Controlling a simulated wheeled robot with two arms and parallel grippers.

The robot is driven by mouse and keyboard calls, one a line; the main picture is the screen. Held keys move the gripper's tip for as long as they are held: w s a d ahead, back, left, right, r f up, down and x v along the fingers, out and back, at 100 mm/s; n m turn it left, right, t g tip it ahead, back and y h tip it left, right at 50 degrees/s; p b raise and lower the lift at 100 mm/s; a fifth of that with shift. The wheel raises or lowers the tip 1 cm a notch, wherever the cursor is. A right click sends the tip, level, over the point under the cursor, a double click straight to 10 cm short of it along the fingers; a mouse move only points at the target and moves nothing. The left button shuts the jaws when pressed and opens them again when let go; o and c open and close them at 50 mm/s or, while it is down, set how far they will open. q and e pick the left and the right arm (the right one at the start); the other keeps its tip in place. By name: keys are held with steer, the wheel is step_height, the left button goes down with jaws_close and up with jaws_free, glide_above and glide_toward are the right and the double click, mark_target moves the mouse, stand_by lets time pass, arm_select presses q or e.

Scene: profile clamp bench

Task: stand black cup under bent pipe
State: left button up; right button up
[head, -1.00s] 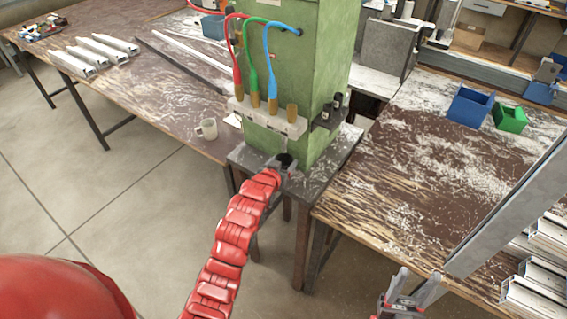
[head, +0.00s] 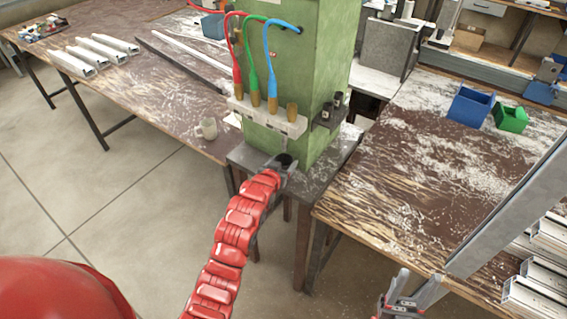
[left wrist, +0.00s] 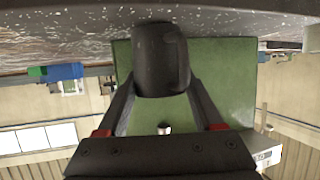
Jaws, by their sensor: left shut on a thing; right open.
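My left gripper (head: 283,164) is shut on the black cup (head: 285,160) in front of the green cabinet, at the small grey stand. In the left wrist view, which is upside down, the black cup (left wrist: 161,62) sits between the two fingers (left wrist: 160,90). I cannot tell whether its base touches the stand. A small pale pipe end (left wrist: 163,128), likely the bent pipe, shows against the green beyond the cup's rim. In the head view a short grey piece (head: 284,143) hangs just above the cup. My right gripper (head: 400,302) is open at the lower right.
The green cabinet (head: 280,60) carries red, green and blue hoses above a pale rail (head: 268,121). The grey stand (head: 326,156) has bare room right of the cup. Blue (head: 470,105) and green bins (head: 510,118) stand on the right bench.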

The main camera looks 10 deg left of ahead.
arm_select(q)
steer(key=shift+f, duration=0.15)
steer(key=o, duration=1.5)
steer(key=shift+o, duration=0.2)
steer(key=s+p, duration=0.1)
steer(key=s, duration=0.9)
steer(key=shift+a, duration=0.45)
